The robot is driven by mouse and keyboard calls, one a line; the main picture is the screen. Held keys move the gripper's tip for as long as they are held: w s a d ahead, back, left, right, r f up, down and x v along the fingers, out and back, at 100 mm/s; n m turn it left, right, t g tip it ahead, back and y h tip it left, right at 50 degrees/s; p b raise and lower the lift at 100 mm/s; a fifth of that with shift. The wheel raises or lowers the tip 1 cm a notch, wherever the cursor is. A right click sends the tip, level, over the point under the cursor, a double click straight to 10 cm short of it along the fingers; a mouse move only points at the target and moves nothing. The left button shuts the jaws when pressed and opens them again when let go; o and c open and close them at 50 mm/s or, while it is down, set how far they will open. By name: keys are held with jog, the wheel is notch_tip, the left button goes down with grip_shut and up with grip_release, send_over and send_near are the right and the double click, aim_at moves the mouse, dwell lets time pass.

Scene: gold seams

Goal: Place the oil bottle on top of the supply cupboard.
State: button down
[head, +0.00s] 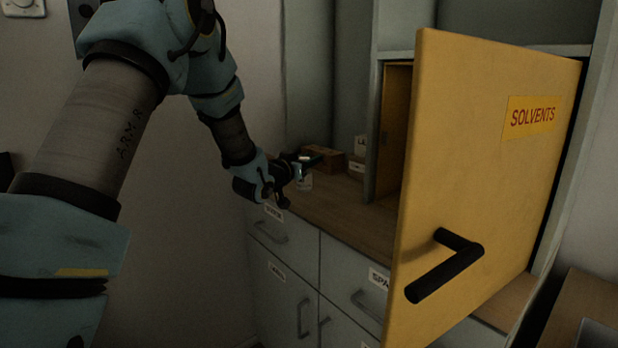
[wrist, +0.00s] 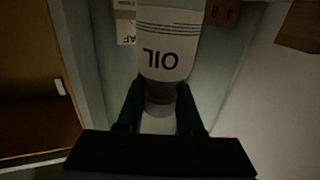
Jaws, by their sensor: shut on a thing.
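The oil bottle (wrist: 165,45) is white, with the word OIL upside down in the wrist view. My gripper (wrist: 160,112) is shut on its narrower grey neck and cap end. In the head view, my gripper (head: 302,162) is at the left end of the wooden counter, with the pale bottle (head: 304,181) just below it, small and dim. I cannot tell whether the bottle touches the counter. No label reading supply cupboard is legible, so I cannot tell which unit that is.
A yellow door (head: 480,180) marked SOLVENTS, with a black handle (head: 445,268), stands open at right and hides part of the counter (head: 365,220). Grey labelled drawers (head: 282,238) are below the counter. Small boxes (head: 329,158) sit behind my gripper.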

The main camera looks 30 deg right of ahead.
jog(key=shift+f, duration=2.1)
jog(key=shift+f, duration=0.2)
jog(key=c, duration=0.5)
grip_release()
jog(key=shift+r, duration=0.1)
jog(key=shift+c, duration=0.2)
jog(key=shift+p, duration=0.6)
